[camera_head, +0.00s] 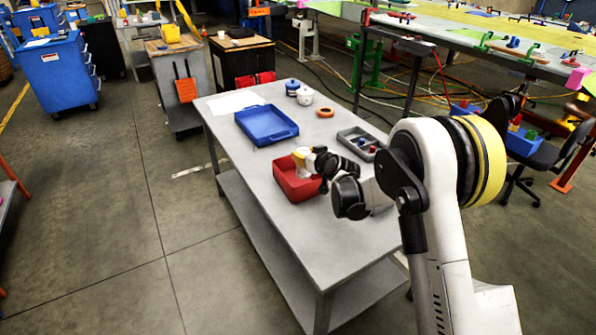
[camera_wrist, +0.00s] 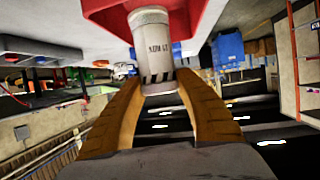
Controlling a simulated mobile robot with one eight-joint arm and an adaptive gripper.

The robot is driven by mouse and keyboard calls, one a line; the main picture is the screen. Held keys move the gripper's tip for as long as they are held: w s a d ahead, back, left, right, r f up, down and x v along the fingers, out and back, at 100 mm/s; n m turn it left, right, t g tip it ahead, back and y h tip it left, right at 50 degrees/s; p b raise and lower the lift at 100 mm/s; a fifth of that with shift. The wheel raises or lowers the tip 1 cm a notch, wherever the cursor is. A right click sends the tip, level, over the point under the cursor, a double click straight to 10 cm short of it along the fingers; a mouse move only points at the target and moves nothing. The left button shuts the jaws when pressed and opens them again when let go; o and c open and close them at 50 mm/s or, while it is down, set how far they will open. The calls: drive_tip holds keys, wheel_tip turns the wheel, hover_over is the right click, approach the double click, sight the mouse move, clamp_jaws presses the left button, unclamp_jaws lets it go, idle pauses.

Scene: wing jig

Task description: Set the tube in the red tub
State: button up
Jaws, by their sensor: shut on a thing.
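The tube (camera_wrist: 152,40) is a pale cylinder with dark lettering and a black-striped band at its end in the wrist view. My gripper (camera_wrist: 160,82) has its two tan fingers shut on that striped end. The red tub (camera_wrist: 205,15) shows beside and behind the tube at the top of the wrist view. In the head view the red tub (camera_head: 296,186) stands on the grey table, and my gripper (camera_head: 305,160) is over its far right side. The tube is small there and partly hidden, so I cannot tell whether it touches the tub floor.
On the grey table (camera_head: 285,235), a blue tray (camera_head: 267,134) lies behind the tub. The table's near end is clear.

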drive_tip(key=w+f+b, duration=0.1)
drive_tip(key=f, duration=0.1)
drive_tip(key=a+f+b, duration=0.1)
drive_tip(key=f, duration=0.1)
drive_tip(key=w+a+f+b, duration=0.1)
drive_tip(key=f, duration=0.1)
drive_tip(key=shift+w+a+f, duration=0.25)
drive_tip(key=shift+w, duration=0.1)
drive_tip(key=shift+r, duration=0.15)
drive_tip(key=o, duration=1.2)
